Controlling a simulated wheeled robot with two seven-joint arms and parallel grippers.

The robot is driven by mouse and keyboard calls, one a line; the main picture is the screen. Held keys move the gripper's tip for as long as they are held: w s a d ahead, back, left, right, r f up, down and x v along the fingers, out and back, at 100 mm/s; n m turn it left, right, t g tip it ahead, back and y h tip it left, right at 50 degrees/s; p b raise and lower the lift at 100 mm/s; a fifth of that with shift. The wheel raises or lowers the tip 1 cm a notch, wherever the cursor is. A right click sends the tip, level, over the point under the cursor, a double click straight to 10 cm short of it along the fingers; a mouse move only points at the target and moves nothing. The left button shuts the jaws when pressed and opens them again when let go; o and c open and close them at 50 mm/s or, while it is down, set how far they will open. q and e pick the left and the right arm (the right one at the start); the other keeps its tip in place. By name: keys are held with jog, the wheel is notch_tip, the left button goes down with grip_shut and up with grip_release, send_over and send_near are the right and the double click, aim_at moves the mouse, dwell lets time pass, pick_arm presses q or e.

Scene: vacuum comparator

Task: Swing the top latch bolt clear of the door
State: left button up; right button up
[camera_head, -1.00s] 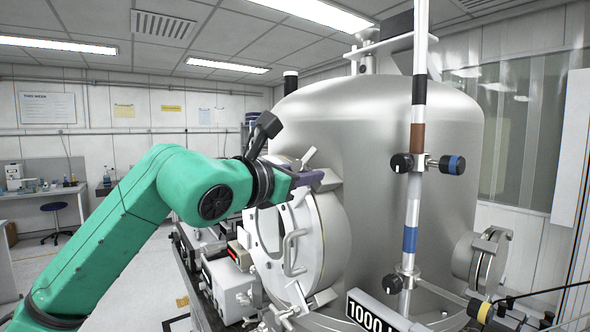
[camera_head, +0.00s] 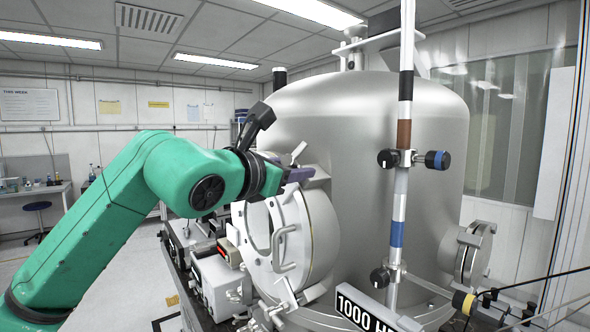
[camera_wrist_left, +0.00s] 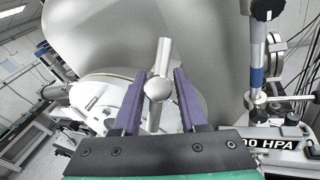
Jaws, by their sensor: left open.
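The round steel door (camera_head: 318,235) with its bar handle (camera_head: 284,249) stands on the front of the big chamber. The top latch bolt (camera_head: 299,152) sticks up at the door's upper rim. In the left wrist view, the latch bolt (camera_wrist_left: 164,52) is a metal rod with a round knob, standing between my left gripper's two purple fingers. My left gripper (camera_head: 292,174) is open at the top of the door; it also shows in the wrist view (camera_wrist_left: 157,78). Gaps show between the fingers and the knob. My right gripper is not in view.
The steel chamber (camera_head: 375,150) fills the space behind the door. A banded vertical post (camera_head: 400,200) with black knobs stands to the right. Instruments (camera_head: 217,275) sit below left of the door. A side port (camera_head: 468,252) is at the right.

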pick_arm(q)
jog(key=b+v, duration=0.6)
jog(key=v, duration=0.8)
jog(key=shift+s, duration=0.2)
jog(key=shift+f, duration=0.1)
